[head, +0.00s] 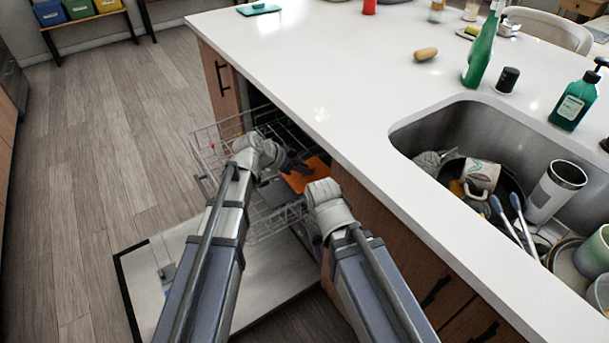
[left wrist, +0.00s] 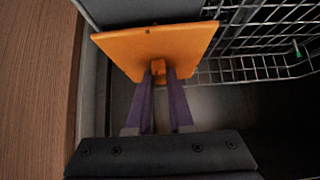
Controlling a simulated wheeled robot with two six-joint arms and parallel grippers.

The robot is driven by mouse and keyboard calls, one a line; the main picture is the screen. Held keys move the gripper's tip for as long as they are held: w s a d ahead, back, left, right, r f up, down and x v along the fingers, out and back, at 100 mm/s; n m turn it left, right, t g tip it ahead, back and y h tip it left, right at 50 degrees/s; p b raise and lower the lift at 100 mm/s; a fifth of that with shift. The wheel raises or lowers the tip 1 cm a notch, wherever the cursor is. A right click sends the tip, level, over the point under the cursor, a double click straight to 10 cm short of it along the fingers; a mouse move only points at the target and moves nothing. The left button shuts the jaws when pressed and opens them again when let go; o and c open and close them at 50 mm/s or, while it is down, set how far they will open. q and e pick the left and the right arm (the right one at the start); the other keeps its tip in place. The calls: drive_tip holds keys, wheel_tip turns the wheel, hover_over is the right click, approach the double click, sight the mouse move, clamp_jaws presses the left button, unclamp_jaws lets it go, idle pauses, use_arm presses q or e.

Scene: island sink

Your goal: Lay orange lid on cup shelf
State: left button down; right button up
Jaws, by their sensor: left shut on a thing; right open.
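The orange lid (head: 306,175) is a flat square plate with a small knob. In the left wrist view the lid (left wrist: 150,45) is in front of my left gripper (left wrist: 160,78), whose purple fingers are shut on its knob. In the head view my left gripper (head: 292,166) is over the dishwasher rack at the counter's edge. The wire rack (head: 207,150) of the open dishwasher is pulled out; the cup shelf cannot be told apart from it for sure. My right gripper (head: 272,190) is partly hidden near the rack, lower than the left, and open.
The dishwasher door (head: 265,275) lies open below the rack. The white counter (head: 330,80) overhangs on the right. The sink (head: 455,125) holds several dishes, including a mug (head: 482,176). The wooden floor (head: 90,130) at left is clear.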

use_arm(q)
drive_tip(key=shift+d, duration=0.1)
drive_tip(key=shift+f, duration=0.15)
drive_tip(key=shift+f, duration=0.2)
drive_tip(key=c, duration=0.8)
unclamp_jaws()
drive_tip(key=shift+r, duration=0.15)
drive_tip(key=shift+r, duration=0.2)
drive_tip(key=p+v, duration=0.8)
drive_tip(key=v, duration=0.3)
drive_tip(key=s+f+n+g+y, duration=0.2)
drive_tip(key=s+f+n+y, duration=0.1)
drive_tip(key=s, duration=0.7)
drive_tip(key=s+f+n+g+y, duration=0.2)
drive_tip(key=s+n+g+y, duration=0.1)
drive_tip(key=s, duration=0.6)
drive_tip(key=n+y, duration=0.1)
drive_tip(key=y, duration=0.1)
drive_tip(key=shift+s+d+f+y+p, duration=0.2)
drive_tip(key=shift+s+f+y+p, duration=0.15)
drive_tip(key=shift+s+f+y, duration=0.05)
